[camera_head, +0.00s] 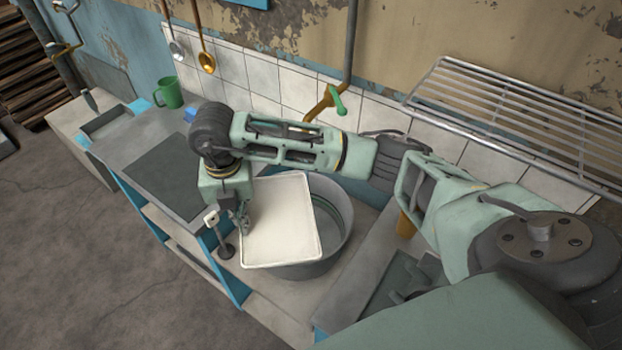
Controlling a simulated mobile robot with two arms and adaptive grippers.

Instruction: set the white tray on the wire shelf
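The white tray (282,222) shows in the head view, tilted over the round grey metal basin (335,233). It covers the basin's left part. My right arm reaches in from the right, and my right gripper (242,218) points down at the tray's left edge. Its fingertips overlap that edge; they are small and partly hidden, so I cannot tell if they are closed on it. I also cannot tell whether the tray touches the basin rim. The wire shelf (520,118) is on the wall at the upper right, and its visible bars are empty. My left gripper is out of view.
A green mug (168,92) stands on the grey counter (150,125) at the left. Ladles (206,60) hang on the wall. A pipe with a green-handled tap (335,102) rises behind the basin. My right arm crosses between the basin and the shelf.

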